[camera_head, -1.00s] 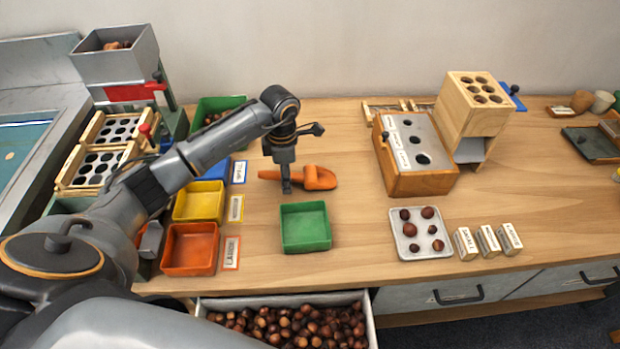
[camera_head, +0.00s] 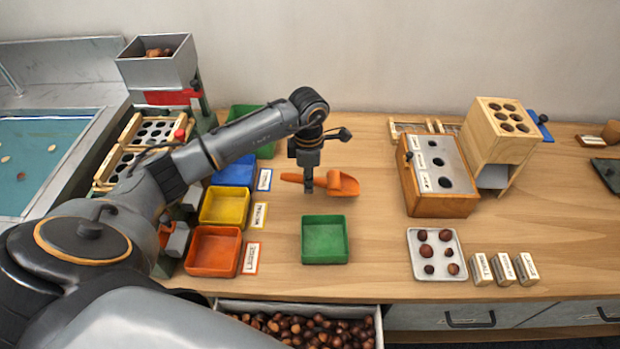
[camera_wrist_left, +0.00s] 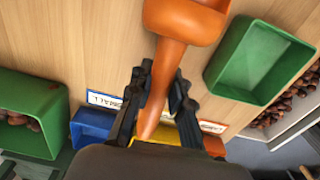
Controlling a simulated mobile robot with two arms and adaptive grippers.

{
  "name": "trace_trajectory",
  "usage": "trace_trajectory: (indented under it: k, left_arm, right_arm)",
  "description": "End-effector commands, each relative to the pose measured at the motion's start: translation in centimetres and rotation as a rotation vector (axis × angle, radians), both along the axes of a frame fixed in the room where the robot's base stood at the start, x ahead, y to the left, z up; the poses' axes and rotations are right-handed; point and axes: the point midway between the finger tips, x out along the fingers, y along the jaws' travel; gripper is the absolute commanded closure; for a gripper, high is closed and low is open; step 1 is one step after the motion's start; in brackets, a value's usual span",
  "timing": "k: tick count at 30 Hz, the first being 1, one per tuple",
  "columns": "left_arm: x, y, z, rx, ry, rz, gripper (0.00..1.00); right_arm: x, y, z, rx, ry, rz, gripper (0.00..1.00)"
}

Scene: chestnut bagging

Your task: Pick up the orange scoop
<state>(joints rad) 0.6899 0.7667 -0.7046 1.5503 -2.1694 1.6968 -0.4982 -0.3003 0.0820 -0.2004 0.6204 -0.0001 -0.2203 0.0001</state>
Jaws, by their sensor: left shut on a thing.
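The orange scoop (camera_head: 343,183) is on or just above the wooden table, behind the small green tray (camera_head: 325,240). Its bowl points right in the head view. My left gripper (camera_head: 308,188) points down over the scoop and is shut on its handle. In the left wrist view the scoop's handle runs between the two fingers of the left gripper (camera_wrist_left: 161,85), and its bowl (camera_wrist_left: 187,18) shows at the top. I cannot tell whether the scoop is clear of the table. My right gripper is not in view.
Orange (camera_head: 213,252), yellow (camera_head: 223,207) and blue (camera_head: 234,171) bins stand left of the scoop. A sizing box (camera_head: 440,205) and a grey tray of chestnuts (camera_head: 411,262) stand right. An open drawer of chestnuts (camera_head: 377,325) is in front. The table between scoop and sizing box is clear.

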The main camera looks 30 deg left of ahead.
Motion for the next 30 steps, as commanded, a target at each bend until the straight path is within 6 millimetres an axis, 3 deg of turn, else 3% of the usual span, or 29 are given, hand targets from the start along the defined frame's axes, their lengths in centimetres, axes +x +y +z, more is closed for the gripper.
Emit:
trace_trajectory:
  k: [1,6,12,21,30]
  left_arm:
    - [-0.8,-0.2,1.7,0.001,0.002,-0.003,1.0]
    - [-3.2,-1.2,5.1,0.002,0.002,-0.003,1.0]
    - [-7.5,-3.0,7.2,0.001,0.003,-0.006,1.0]
    - [-11.5,-4.8,8.7,0.0,0.001,-0.001,1.0]
    - [-12.1,-5.1,8.8,0.0,0.001,0.0,1.0]
  right_arm:
    - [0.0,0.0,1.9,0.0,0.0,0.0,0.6]
    - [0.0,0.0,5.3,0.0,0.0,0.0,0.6]
    - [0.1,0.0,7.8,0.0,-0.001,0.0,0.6]
    - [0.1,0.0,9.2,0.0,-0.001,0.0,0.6]
    - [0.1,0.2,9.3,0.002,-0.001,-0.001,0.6]
